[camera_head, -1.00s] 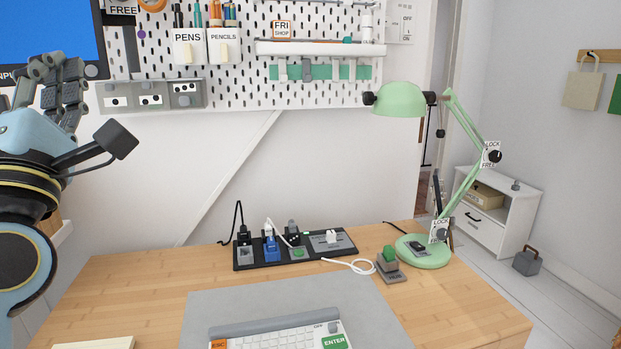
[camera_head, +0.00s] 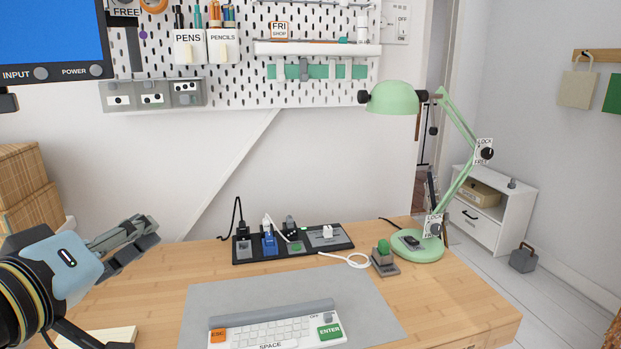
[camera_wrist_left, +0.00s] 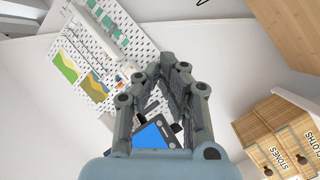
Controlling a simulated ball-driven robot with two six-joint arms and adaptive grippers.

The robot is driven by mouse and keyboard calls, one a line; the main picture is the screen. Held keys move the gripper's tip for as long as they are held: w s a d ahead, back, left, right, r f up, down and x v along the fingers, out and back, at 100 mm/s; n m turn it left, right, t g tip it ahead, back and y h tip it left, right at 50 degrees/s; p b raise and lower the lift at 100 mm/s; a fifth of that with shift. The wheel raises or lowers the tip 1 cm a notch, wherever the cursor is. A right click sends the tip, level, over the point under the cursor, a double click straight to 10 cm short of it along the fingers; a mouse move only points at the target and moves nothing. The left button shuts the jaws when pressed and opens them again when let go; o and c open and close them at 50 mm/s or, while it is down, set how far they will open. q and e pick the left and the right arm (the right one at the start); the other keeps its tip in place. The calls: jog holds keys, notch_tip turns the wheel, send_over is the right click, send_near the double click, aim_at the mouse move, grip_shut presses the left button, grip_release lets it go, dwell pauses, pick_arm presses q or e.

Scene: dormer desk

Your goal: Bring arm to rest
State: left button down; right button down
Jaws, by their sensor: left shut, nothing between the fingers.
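My left gripper (camera_head: 150,232) is at the lower left of the head view, low over the left part of the wooden desk (camera_head: 150,290). Its fingers point to the right and slightly up, and they are shut with nothing between them. In the left wrist view the left gripper (camera_wrist_left: 172,65) shows its fingers meeting at the tips, with a monitor (camera_wrist_left: 155,132) seen beyond them. My right gripper does not show in either view.
A keyboard (camera_head: 275,328) lies on a grey mat (camera_head: 350,295). A power strip (camera_head: 345,240) and a green lamp (camera_head: 392,98) stand behind it. Woven boxes (camera_head: 22,180) stand at the left. A monitor (camera_head: 50,35) and a pegboard (camera_head: 290,75) are above.

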pick_arm(q)
jog(key=s+a+f+m+g+y, duration=0.2)
jog(key=s+a+f+m+g, duration=0.15)
jog(key=s+f+g, duration=0.45)
jog(key=s+a+f+m+g+y, duration=0.2)
jog(key=s+a+f+m+g, duration=0.15)
jog(key=s+f, duration=0.8)
jog(key=s+a+f+g, duration=0.1)
jog(key=s+f, duration=0.2)
jog(key=f, duration=1.1)
jog(key=s+a+f+g, duration=0.15)
jog(key=s+f, duration=0.25)
jog(key=f, duration=0.9)
jog(key=s+f+g, duration=0.1)
jog(key=s+f, duration=1.2)
jog(key=s, duration=0.3)
jog(key=shift+a+f+b, duration=0.3)
jog(key=shift+b, duration=0.15)
